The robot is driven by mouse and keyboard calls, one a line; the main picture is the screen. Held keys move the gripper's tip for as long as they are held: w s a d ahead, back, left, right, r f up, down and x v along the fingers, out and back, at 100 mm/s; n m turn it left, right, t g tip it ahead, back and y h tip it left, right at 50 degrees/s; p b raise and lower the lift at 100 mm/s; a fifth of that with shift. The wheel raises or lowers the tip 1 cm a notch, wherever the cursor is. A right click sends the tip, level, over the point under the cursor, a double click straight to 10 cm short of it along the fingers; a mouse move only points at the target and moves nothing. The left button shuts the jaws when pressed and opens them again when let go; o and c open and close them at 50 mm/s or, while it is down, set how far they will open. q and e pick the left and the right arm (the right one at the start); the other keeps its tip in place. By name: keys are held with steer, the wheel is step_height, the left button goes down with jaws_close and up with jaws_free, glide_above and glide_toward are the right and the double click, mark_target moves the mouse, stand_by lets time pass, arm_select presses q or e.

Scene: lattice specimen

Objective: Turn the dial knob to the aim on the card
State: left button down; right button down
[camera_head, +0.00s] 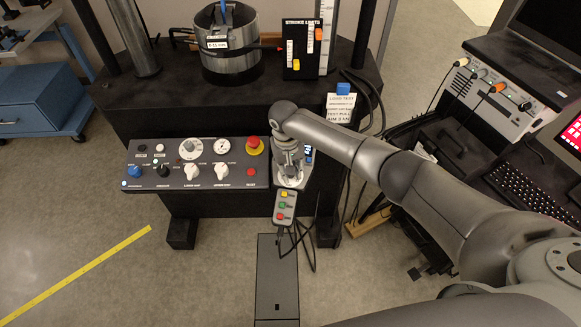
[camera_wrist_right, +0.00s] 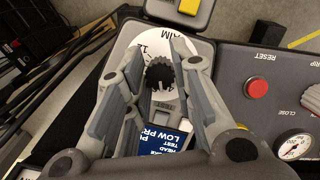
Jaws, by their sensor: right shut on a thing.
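The black ribbed dial knob (camera_wrist_right: 159,74) sits on a white round dial (camera_wrist_right: 148,46) marked AIM in the right wrist view. My right gripper (camera_head: 289,168) reaches down over the dial from the right, and its fingers (camera_wrist_right: 158,66) are closed around the knob. In the head view the gripper hides the knob. The white card (camera_head: 341,108) with printed lines, one naming a test pull aim, hangs under a blue clip on the machine's front edge. A small blue and white display (camera_wrist_right: 163,140) lies beside the dial. My left gripper is out of view.
The control panel (camera_head: 160,172) left of the dial carries knobs, gauges, a red emergency button (camera_head: 254,145) and a red reset button (camera_wrist_right: 257,88). A pendant (camera_head: 284,207) with yellow, green and red buttons is just below my gripper. Cables (camera_head: 372,100) run on the right.

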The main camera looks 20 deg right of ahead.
steer(key=n+p, duration=0.1)
steer(key=n, duration=0.2)
steer(key=shift+r+h, duration=0.1)
steer(key=shift+h, duration=0.3)
steer(key=shift+a+n+h+p, duration=0.1)
steer(key=shift+n+h+p, duration=0.35)
steer(key=shift+n, duration=1.45)
steer(key=shift+t, duration=0.3)
steer(key=c, duration=1.3)
jaws_free()
steer(key=shift+o, duration=0.2)
steer(key=shift+r, duration=0.1)
steer(key=v, duration=1.1)
steer(key=shift+r, duration=0.35)
